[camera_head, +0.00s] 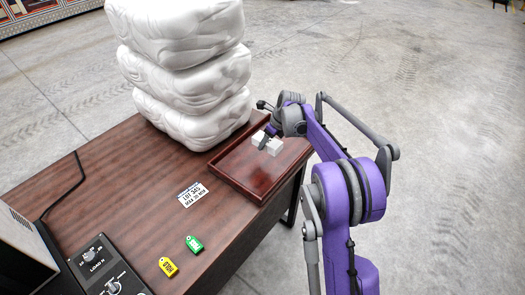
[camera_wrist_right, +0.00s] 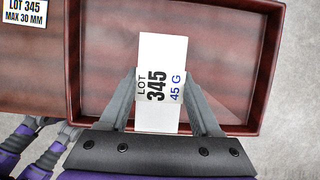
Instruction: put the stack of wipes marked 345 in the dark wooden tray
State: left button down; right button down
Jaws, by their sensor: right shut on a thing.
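The stack of wipes is a white block (camera_wrist_right: 160,55) marked "LOT 345" and "45 G" in the right wrist view. My right gripper (camera_wrist_right: 160,75) is shut on it, one finger on each side. The dark wooden tray (camera_wrist_right: 262,75) has a raised rim and lies behind and below the block. In the head view the white wipes (camera_head: 273,146) are within the outline of the tray (camera_head: 240,187), with my right gripper (camera_head: 266,135) at them. I cannot tell whether the block touches the tray floor. My left gripper is not in view.
A tall pile of white wrapped bales (camera_head: 190,70) stands beside the tray on the brown table (camera_head: 120,180). A "LOT 345 MAX 30 MM" card (camera_head: 193,194), green tag (camera_head: 194,244), yellow tag (camera_head: 168,267) and black control panel (camera_head: 105,270) are left of or below the tray.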

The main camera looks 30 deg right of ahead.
send_over(265, 161)
jog(key=s, duration=0.1)
jog(key=f, duration=0.4)
jog(key=shift+d+f, duration=0.15)
jog(key=shift+d, duration=0.05)
jog(key=shift+f, duration=2.05)
jog(key=shift+c, duration=0.5)
grip_release()
jog(key=shift+f, duration=0.15)
